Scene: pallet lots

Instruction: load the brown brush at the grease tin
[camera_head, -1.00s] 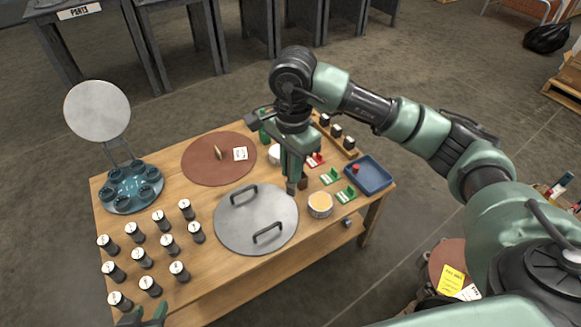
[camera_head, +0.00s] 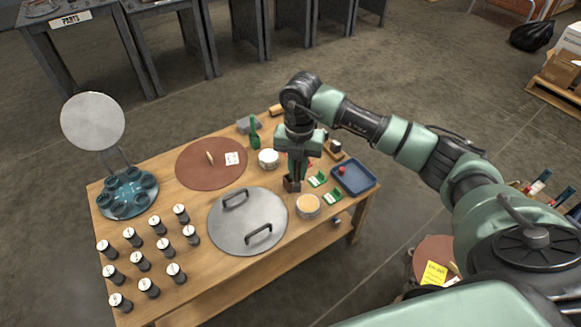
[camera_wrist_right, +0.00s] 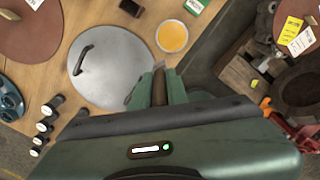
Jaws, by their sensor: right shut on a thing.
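The grease tin, a round white tin with orange-yellow contents (camera_head: 308,205), stands on the table near its front edge. It shows from above in the right wrist view (camera_wrist_right: 172,37). My right gripper (camera_head: 293,178) points down just left of and behind the tin, apart from it. It is shut on a brown piece that looks like the brush (camera_wrist_right: 159,88), seen between the fingers in the right wrist view. In the head view a small dark brown block (camera_head: 291,186) shows at the fingertips. The bristles are hidden. My left gripper is out of view.
A grey round lid with two handles (camera_head: 248,221) lies left of the tin. Green-and-white cards (camera_head: 332,197) and a blue tray (camera_head: 354,177) are to the right. A second white tin (camera_head: 268,158) stands behind. Several dark jars (camera_head: 140,261) fill the front left.

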